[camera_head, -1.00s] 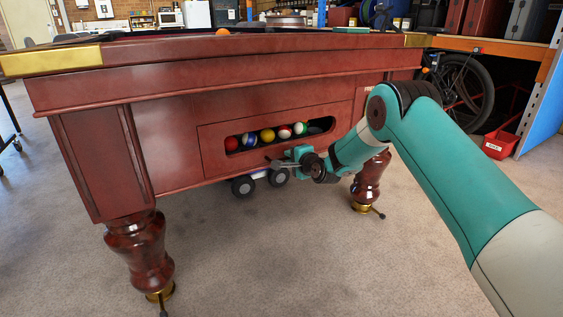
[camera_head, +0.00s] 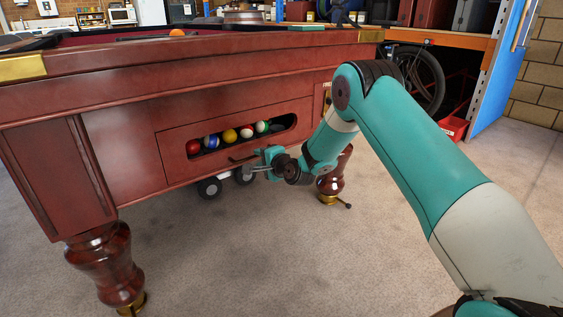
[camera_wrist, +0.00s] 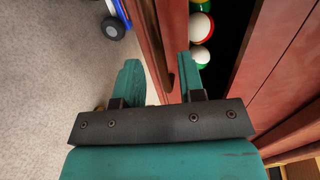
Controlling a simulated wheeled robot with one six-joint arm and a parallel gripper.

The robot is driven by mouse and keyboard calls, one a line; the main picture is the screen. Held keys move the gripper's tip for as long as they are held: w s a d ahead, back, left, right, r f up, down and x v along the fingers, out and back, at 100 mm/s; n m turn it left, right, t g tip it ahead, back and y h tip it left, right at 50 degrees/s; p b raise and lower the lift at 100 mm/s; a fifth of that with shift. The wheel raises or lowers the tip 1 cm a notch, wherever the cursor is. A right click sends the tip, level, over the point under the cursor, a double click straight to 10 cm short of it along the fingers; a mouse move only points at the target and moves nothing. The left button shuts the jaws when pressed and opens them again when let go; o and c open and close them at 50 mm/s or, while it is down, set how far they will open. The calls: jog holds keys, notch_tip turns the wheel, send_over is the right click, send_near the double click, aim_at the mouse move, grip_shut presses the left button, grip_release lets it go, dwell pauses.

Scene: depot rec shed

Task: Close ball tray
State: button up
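The ball tray (camera_head: 170,167) is a red wooden panel in the side of the pool table, with a long slot showing several coloured balls (camera_head: 229,136). How far it stands out is hard to tell. A dark handle (camera_head: 242,159) sits low on its front. My gripper (camera_head: 258,160) is right at the handle. In the wrist view, my gripper (camera_wrist: 160,72) has its fingers apart, with the reddish tray front and the dark handle (camera_wrist: 171,80) showing between them. The right finger lies near the slot and balls (camera_wrist: 201,28). Contact with the handle cannot be made out.
The pool table (camera_head: 70,110) stands on thick turned legs (camera_head: 103,265). A wheeled thing (camera_head: 209,187) sits on the floor beneath it. A shelf, a bicycle wheel (camera_head: 420,80) and a red bin (camera_head: 453,129) are at the right. The carpet in front is clear.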

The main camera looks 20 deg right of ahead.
jog(key=p+v, duration=0.1)
jog(key=v, duration=1.2)
